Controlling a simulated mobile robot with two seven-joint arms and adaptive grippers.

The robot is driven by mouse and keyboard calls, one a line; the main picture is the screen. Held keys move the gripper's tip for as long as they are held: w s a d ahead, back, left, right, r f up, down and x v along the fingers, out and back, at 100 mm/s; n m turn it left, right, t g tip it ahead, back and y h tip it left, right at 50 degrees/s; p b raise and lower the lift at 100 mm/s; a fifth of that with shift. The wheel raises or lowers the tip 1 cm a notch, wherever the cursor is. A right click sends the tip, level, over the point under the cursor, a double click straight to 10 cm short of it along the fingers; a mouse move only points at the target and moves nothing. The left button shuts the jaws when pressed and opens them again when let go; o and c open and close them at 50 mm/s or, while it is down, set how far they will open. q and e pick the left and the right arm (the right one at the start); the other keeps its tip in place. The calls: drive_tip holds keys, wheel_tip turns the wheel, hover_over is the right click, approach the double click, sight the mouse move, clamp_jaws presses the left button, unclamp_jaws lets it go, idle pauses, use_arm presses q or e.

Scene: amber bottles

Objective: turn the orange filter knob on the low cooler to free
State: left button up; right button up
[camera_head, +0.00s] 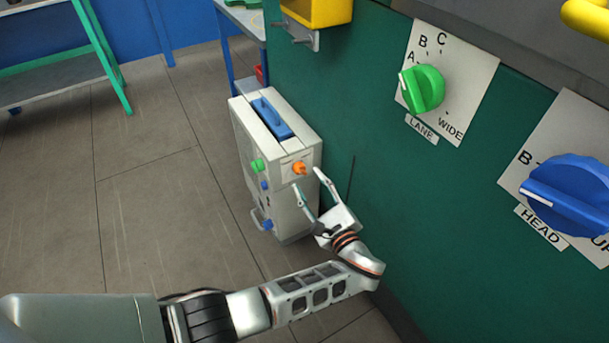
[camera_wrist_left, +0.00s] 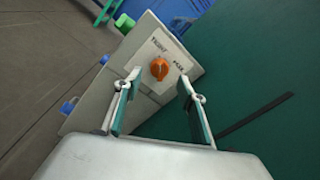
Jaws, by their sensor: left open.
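The low cooler (camera_head: 285,205) is a pale box standing on the floor against the green machine wall. The orange filter knob (camera_head: 299,168) is on the upper right of its front face. In the left wrist view the orange knob (camera_wrist_left: 159,68) sits on a white label plate, with lettering too small to read surely, ahead of the space between my fingers. My left gripper (camera_head: 308,185) is open and empty, with its fingertips just in front of the knob, apart from it as far as I can tell. It also shows open in the left wrist view (camera_wrist_left: 160,80). My right gripper is not in view.
The cooler also has a green knob (camera_head: 257,166), a blue knob (camera_head: 267,225) and a blue top handle (camera_head: 272,118). The green wall (camera_head: 420,220) stands close to my gripper's right, with a green LANE knob (camera_head: 424,89) and blue HEAD knob (camera_head: 570,195).

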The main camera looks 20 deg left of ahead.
sight(303, 174)
use_arm(q)
drive_tip(key=shift+x, duration=2.15)
drive_tip(key=shift+f, duration=0.1)
drive_tip(key=c, duration=1.1)
